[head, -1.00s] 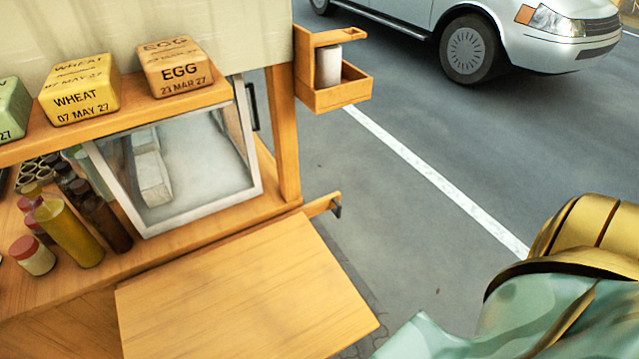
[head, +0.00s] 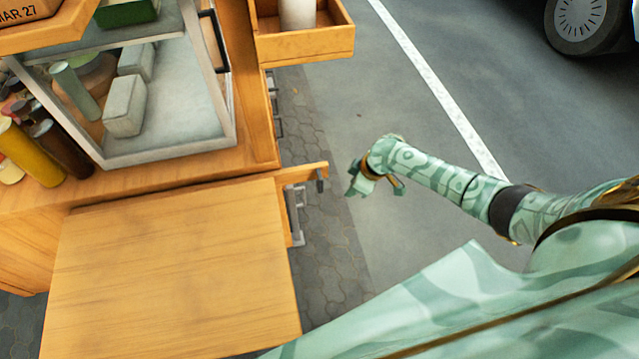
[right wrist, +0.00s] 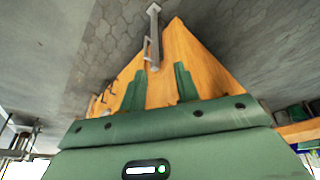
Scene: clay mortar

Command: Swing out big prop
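A wooden bar (head: 300,173) with a dark metal end piece sticks out from the cart's right side, beside the wooden flap (head: 180,265). A grey metal bracket (head: 296,215) shows under it; I cannot tell which of these is the big prop. My right gripper (head: 375,188) is to the right of the bar and apart from it, above the pavement. In the right wrist view its two green fingers (right wrist: 158,82) are spread and empty, facing wood (right wrist: 185,55) and a grey metal bar (right wrist: 154,35). My left gripper is not in view.
A wooden holder (head: 305,45) with a white cylinder juts from the cart's post. A glass case (head: 165,95) and bottles (head: 35,140) stand on the counter. Open pavement (head: 325,240) lies right of the cart; a car wheel (head: 578,20) is far off.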

